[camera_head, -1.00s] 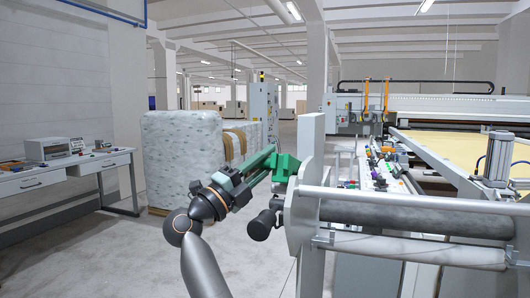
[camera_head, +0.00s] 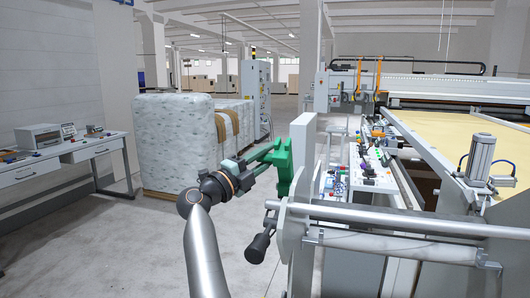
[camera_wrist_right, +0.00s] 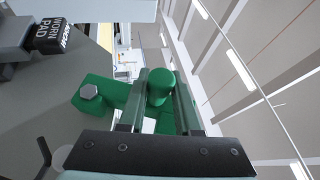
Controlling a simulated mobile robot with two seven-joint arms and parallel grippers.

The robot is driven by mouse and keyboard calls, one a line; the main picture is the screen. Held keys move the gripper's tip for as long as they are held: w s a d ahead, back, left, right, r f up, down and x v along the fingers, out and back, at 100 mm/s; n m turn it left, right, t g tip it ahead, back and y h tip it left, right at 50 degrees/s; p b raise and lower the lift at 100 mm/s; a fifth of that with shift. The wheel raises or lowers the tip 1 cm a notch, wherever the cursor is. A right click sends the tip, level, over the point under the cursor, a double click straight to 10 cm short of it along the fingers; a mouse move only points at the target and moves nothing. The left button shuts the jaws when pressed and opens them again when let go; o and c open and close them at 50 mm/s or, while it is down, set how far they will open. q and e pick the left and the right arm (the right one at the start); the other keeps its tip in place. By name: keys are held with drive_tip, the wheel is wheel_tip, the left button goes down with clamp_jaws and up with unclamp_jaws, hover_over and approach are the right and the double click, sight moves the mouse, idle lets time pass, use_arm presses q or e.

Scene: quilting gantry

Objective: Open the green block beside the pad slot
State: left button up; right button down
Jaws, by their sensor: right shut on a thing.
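A black label reading "WORN PAD" (camera_wrist_right: 62,38) is at upper left in the wrist view. The pad slot itself I cannot make out clearly. My left gripper is out of view.
A black-handled roller bar (camera_head: 262,243) sticks out below the block, with metal rollers (camera_head: 400,219) to its right. Wrapped bales (camera_head: 178,140) stand left; the floor between is clear.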

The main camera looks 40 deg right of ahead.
drive_tip(key=d+p, duration=0.1)
drive_tip(key=w+n+y+p, duration=0.1)
drive_tip(key=shift+d+f+p, duration=0.15)
drive_tip(key=shift+d+p, duration=0.2)
drive_tip(key=shift+d, duration=0.05)
drive_tip(key=shift+f, duration=0.2)
drive_tip(key=c, duration=0.7)
unclamp_jaws()
drive_tip(key=shift+o, duration=0.2)
drive_tip(key=shift+r, duration=0.2)
